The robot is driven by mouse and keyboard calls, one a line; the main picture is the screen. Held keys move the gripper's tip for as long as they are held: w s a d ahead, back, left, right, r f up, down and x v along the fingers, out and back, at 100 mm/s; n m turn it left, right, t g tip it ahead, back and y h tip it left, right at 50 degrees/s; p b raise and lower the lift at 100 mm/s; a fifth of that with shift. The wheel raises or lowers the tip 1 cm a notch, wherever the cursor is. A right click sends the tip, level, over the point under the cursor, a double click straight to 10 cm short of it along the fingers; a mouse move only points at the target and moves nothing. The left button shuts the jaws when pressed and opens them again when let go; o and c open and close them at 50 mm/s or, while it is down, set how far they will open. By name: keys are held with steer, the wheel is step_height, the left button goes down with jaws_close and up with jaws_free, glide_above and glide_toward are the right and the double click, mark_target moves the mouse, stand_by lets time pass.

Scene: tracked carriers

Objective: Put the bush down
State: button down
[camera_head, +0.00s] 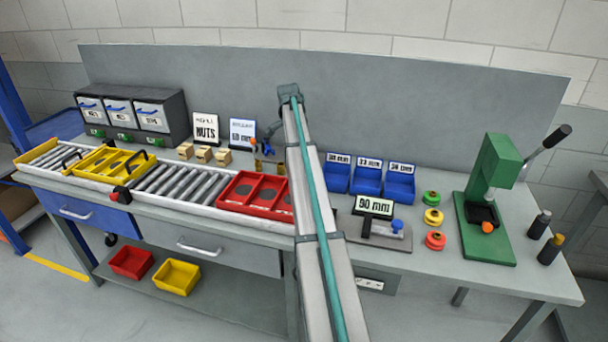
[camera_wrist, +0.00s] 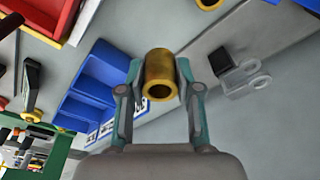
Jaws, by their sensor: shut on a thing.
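A brass-coloured hollow bush (camera_wrist: 158,78) is in my gripper (camera_wrist: 160,68) in the wrist view. The two fingers press on its sides, and its open bore faces the camera. In the head view my gripper (camera_head: 268,138) is at the back of the bench, just left of my arm, above small brass-coloured pieces (camera_head: 258,165). The held bush is too small there to tell apart surely from these pieces. The wrist view does not clearly show whether the bush touches anything below. Another brass-coloured round piece (camera_wrist: 208,3) shows at the wrist view's top edge.
Blue bins (camera_head: 369,178) with size labels stand right of my arm. A red divided carrier (camera_head: 229,204) and a yellow carrier (camera_head: 81,168) sit on the roller track. A green press (camera_head: 490,185) stands right.

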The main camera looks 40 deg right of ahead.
steer(key=shift+f+p, duration=1.1)
steer(key=shift+f, duration=3.7)
steer(key=shift+f, duration=0.1)
steer(key=shift+f, duration=0.1)
steer(key=c, duration=0.8)
jaws_free()
steer(key=r, duration=0.4)
steer(key=a+r+b, duration=0.1)
steer(key=r, duration=0.3)
steer(key=a+r+b, duration=0.1)
steer(key=r, duration=0.3)
steer(key=shift+w+r, duration=0.15)
steer(key=shift+d, duration=0.1)
